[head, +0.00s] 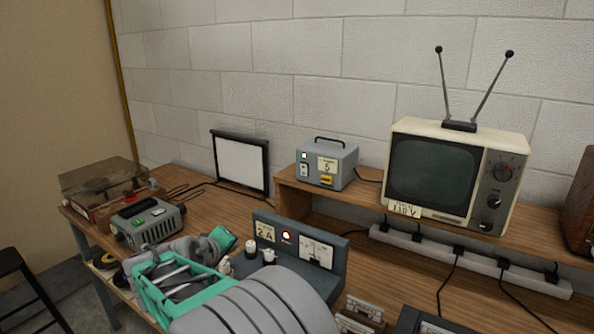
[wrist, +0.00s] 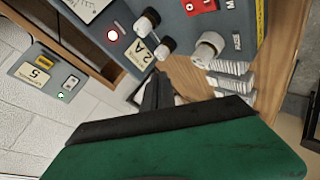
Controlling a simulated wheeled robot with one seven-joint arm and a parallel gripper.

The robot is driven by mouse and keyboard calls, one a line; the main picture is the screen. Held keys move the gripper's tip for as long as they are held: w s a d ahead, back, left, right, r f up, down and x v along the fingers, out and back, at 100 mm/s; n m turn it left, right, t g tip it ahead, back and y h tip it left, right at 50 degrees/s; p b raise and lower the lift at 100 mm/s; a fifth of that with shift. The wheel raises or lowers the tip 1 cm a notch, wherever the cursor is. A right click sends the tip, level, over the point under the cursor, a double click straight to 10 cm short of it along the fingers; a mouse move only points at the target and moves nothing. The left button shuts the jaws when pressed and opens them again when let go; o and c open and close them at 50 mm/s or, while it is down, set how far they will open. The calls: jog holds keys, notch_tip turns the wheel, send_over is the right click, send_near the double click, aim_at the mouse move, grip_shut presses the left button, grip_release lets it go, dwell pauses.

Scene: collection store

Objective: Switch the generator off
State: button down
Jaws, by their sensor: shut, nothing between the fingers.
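No readable label names the generator. Contact cannot be told. My arm hides the unit's lower front in the head view.
A small grey box (head: 343,160) marked 5 stands on the raised shelf, beside a television (head: 455,130) with antennas. A grey device (head: 168,222) with green parts sits at left on the bench. A power strip (head: 470,262) with cables runs under the shelf.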

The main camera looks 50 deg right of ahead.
aim_at(303, 167)
jog(key=s+d+r+n+g+h, duration=0.2)
jog(key=d+r+g+h, duration=0.1)
jog(key=d+r+h, duration=0.6)
jog(key=d+r, duration=0.1)
jog(key=d, duration=0.2)
jog(key=shift+s+d+n+g+p, duration=0.3)
jog(key=shift+d, duration=0.05)
jog(key=shift+r, duration=0.1)
jog(key=d+p, duration=0.1)
jog(key=d, duration=0.3)
jog(key=d+r+p, duration=0.1)
jog(key=d, duration=0.3)
jog(key=w+d+p, duration=0.1)
jog(key=d+p, duration=0.1)
jog(key=d, duration=0.2)
jog(key=shift+d+r, duration=0.4)
jog(key=shift+w+d, duration=0.15)
jog(key=shift+d, duration=0.4)
